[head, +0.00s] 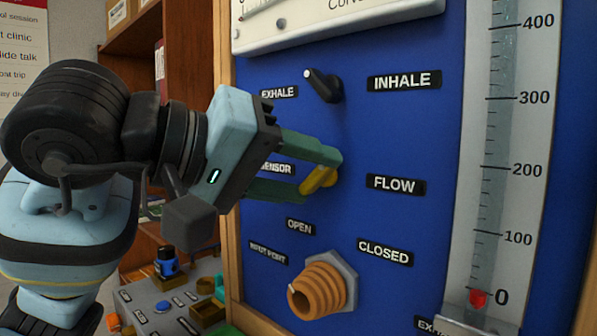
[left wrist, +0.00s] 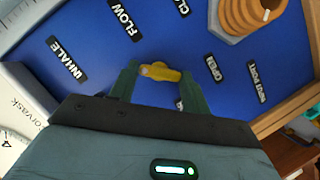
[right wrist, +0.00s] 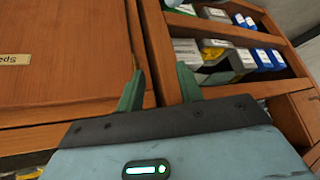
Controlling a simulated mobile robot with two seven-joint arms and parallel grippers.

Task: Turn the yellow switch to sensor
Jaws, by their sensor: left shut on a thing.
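The yellow switch (head: 318,181) is on the blue panel, between the partly hidden SENSOR label (head: 278,169) and the FLOW label (head: 396,185). Its lever points down and left in the head view. My left gripper (head: 322,172) is shut on the switch, with its green fingers on either side of the lever. In the left wrist view the yellow switch (left wrist: 160,72) sits between the fingertips. My right gripper (right wrist: 159,87) is open and empty, and it is away from the panel, facing wooden furniture.
A black switch (head: 323,85) between EXHALE and INHALE is just above. An orange ribbed knob (head: 318,288) between OPEN and CLOSED is below. A scaled tube (head: 490,160) stands at right. A shelf with boxes (right wrist: 225,50) is before my right gripper.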

